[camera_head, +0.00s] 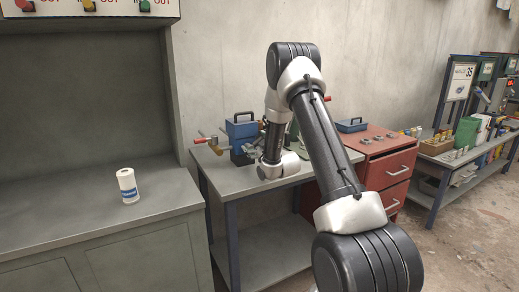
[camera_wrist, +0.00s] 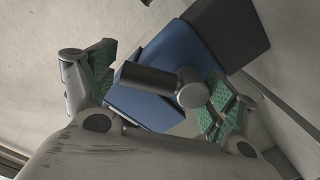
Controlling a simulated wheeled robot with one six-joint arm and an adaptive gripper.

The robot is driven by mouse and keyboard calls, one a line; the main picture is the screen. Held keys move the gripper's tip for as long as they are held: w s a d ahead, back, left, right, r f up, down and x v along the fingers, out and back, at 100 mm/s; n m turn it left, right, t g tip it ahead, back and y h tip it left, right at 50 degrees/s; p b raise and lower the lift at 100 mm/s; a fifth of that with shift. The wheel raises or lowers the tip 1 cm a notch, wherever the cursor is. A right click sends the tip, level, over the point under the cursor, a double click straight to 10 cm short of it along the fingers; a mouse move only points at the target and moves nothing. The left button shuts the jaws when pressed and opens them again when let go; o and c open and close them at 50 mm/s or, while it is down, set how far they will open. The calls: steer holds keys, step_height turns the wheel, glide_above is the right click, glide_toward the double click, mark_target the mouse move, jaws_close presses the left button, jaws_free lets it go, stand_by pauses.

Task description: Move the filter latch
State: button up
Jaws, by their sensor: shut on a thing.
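A blue filter housing (camera_head: 241,131) with a dark top handle stands on the grey workbench; it also fills the middle of the wrist view (camera_wrist: 150,108). The latch (camera_wrist: 158,78), a dark rod with a round grey end, crosses in front of the blue housing in the wrist view. My gripper (camera_wrist: 165,86) has its green-padded fingers on either side of the latch and is shut on it. The exact contact at each pad is hard to see. In the head view, my arm and gripper hide the latch and part of the bench.
A brass valve with red handles (camera_head: 214,145) sits left of the blue housing. A red drawer cabinet (camera_head: 388,165) with a blue toolbox (camera_head: 351,125) stands to the right. A white bottle (camera_head: 127,186) stands on the left counter (camera_head: 65,205), which is otherwise clear.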

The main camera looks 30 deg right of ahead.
mark_target(246, 137)
steer(key=n, duration=0.1)
steer(key=r+n, duration=0.1)
steer(key=n, duration=0.1)
steer(key=r+n, duration=0.1)
steer(key=n, duration=0.1)
steer(key=shift+w+a+r, duration=0.15)
steer(key=shift+a+r, duration=0.05)
steer(key=shift+a, duration=0.15)
steer(key=n, duration=0.2)
steer(key=a+n, duration=0.1)
steer(key=shift+r+n, duration=0.15)
steer(key=shift+n, duration=0.25)
steer(key=shift+a+n, duration=0.3)
steer(key=shift+n, duration=0.5)
steer(key=shift+a+n, duration=0.3)
steer(key=shift+n, duration=0.5)
steer(key=shift+a, duration=0.15)
steer(key=o, duration=1.3)
steer(key=shift+w, duration=0.1)
